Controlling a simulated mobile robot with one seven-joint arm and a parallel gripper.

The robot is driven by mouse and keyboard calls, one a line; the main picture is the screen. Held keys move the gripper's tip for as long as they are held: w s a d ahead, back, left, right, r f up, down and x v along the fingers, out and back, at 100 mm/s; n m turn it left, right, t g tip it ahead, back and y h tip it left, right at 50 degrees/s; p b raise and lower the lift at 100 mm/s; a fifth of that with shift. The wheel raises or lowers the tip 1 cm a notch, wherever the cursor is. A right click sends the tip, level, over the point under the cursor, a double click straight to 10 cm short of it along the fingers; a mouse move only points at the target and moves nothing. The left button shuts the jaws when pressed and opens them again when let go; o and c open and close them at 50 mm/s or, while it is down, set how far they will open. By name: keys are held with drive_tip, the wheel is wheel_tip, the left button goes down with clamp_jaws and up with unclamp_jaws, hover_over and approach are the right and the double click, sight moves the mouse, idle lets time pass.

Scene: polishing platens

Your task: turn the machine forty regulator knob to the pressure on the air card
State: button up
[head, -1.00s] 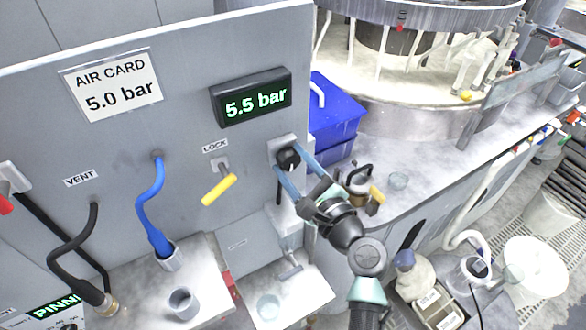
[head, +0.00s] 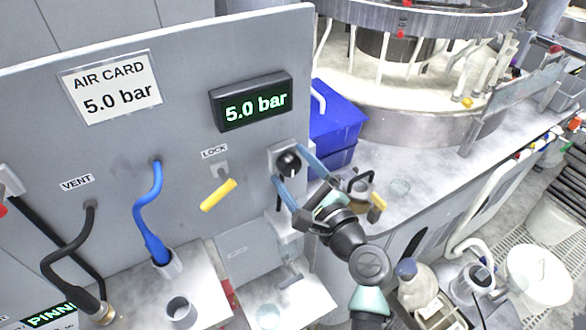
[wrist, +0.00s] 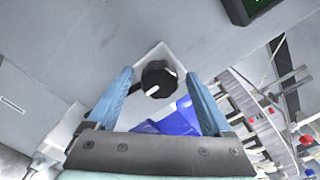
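The black regulator knob (head: 289,162) with a white pointer mark sits on a light square plate on the grey panel. My gripper (head: 287,165) has two blue fingers, spread open either side of the knob. In the wrist view the knob (wrist: 158,79) shows between the fingertips, with a gap on both sides. The air card (head: 110,86) on the panel reads 5.0 bar. The display (head: 252,101) above the knob reads 5.0 bar in green.
A yellow lever (head: 218,195) marked LOCK is left of the knob. A blue hose (head: 150,205) and a black VENT hose (head: 70,245) hang further left. A blue box (head: 335,120) and a brown-and-black item (head: 360,188) stand right of the panel, near my gripper.

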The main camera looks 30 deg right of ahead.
drive_tip(key=shift+s, duration=0.15)
drive_tip(key=shift+s+f, duration=0.1)
drive_tip(key=shift+s, duration=0.2)
drive_tip(key=s+b, duration=0.3)
drive_tip(key=s, duration=0.9)
